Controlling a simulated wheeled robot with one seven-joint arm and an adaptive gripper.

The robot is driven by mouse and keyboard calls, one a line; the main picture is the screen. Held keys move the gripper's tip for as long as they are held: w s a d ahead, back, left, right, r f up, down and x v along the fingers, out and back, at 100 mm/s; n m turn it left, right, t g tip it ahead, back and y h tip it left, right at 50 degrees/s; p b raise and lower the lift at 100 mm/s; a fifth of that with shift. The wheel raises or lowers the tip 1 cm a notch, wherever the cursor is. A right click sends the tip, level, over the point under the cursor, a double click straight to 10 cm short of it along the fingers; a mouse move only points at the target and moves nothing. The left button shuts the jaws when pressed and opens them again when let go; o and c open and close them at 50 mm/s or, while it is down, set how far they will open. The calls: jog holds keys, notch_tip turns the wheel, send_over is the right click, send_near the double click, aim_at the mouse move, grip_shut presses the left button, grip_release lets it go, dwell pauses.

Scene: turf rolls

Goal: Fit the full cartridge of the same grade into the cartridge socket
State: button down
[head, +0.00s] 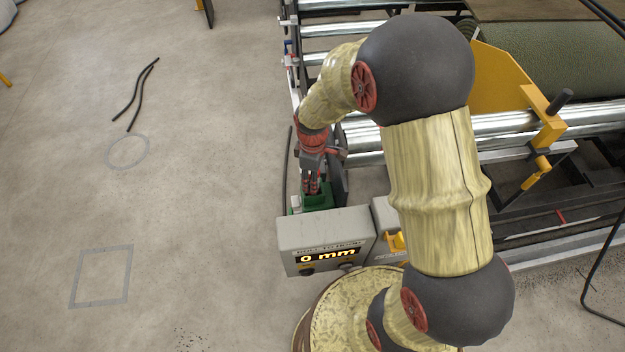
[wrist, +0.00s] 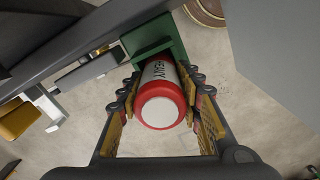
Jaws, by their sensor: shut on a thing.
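My gripper (head: 312,186) points down beside the roller machine, just behind the grey display box. In the wrist view my gripper (wrist: 161,92) is shut on a red-and-white cartridge (wrist: 162,110), its fingers on both sides. The cartridge's far end meets a green holder (wrist: 153,48) in the picture. The green holder also shows under the gripper in the head view (head: 319,197). I cannot tell whether the cartridge is inside it or only in front of it.
The grey display box (head: 325,240) reads "0 mm" and stands close to the gripper. Metal rollers (head: 365,132) and a yellow side plate (head: 500,78) lie to the right. Open concrete floor is on the left, with dark strips (head: 136,93) and painted outlines.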

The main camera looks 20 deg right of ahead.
jog(key=shift+f, duration=0.15)
jog(key=c, duration=1.3)
grip_release()
jog(key=shift+c, duration=0.2)
jog(key=shift+o, duration=0.5)
notch_tip(320, 180, up, 13)
jog(key=shift+f+p, duration=0.15)
jog(key=shift+p, duration=0.65)
jog(key=s+r+m+t, duration=0.5)
jog(key=s+r+m, duration=0.6)
jog(key=s+r, duration=0.7)
jog(key=shift+s+r+t, duration=0.25)
jog(key=shift+r+t, duration=0.05)
jog(key=shift+r, duration=0.5)
